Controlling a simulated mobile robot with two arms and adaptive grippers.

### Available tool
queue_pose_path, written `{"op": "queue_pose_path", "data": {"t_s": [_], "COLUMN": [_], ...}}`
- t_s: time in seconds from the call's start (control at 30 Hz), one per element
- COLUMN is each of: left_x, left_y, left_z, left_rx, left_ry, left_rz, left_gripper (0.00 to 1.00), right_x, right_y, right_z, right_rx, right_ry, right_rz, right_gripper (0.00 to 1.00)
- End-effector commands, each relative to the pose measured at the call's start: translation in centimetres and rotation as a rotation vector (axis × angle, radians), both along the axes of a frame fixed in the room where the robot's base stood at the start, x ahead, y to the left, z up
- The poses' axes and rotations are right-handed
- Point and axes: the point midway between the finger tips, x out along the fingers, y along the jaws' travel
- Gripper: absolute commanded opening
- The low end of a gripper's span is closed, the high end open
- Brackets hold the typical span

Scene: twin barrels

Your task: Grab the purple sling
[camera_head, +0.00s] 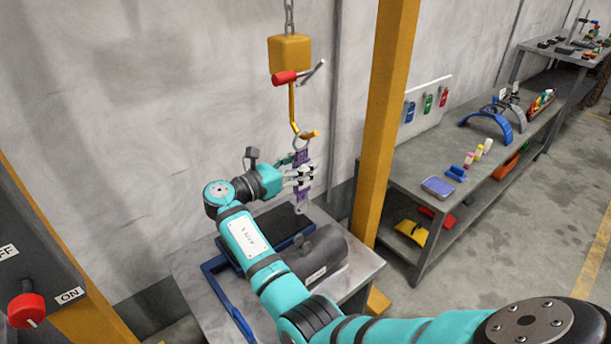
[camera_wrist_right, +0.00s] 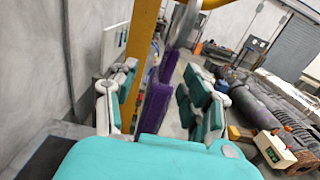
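The purple sling (camera_head: 301,158) hangs upright from the yellow hook (camera_head: 293,112) below the hoist block, with a metal ring at its top and a grey end at its bottom. My right gripper (camera_head: 300,176) is at the sling's middle. In the right wrist view, the sling (camera_wrist_right: 156,100) stands between the fingers of my right gripper (camera_wrist_right: 158,98). The fingers are apart, with a gap on each side of the sling. My left gripper is not in view.
A dark grey barrel (camera_head: 318,258) lies on the table (camera_head: 190,262) below my right arm, beside a blue frame (camera_head: 236,312). A yellow post (camera_head: 383,120) stands right of the sling. A workbench (camera_head: 420,178) with tools is further right.

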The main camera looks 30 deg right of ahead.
Motion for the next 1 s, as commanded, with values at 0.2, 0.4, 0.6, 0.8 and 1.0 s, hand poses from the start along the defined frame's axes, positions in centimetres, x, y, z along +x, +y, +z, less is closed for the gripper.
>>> {"op": "queue_pose_path", "data": {"t_s": [0.2, 0.4, 0.6, 0.8, 1.0], "left_x": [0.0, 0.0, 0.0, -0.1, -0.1], "left_y": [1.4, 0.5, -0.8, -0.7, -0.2], "left_z": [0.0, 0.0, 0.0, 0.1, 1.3], "left_rx": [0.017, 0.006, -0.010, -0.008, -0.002], "left_ry": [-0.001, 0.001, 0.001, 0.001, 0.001], "left_rz": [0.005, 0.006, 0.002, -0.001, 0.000], "left_gripper": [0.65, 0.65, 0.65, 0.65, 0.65], "right_x": [0.0, 0.0, 0.0, 0.0, -0.4], "right_y": [0.0, -0.1, -0.1, -0.1, -0.1], "right_z": [0.0, 0.0, 0.1, 0.1, 0.8], "right_rx": [0.000, 0.000, -0.001, -0.001, -0.001], "right_ry": [0.000, 0.000, -0.001, -0.001, 0.000], "right_rz": [0.000, 0.000, 0.000, 0.000, -0.001], "right_gripper": [0.23, 0.00, 0.00, 0.00, 0.00]}}
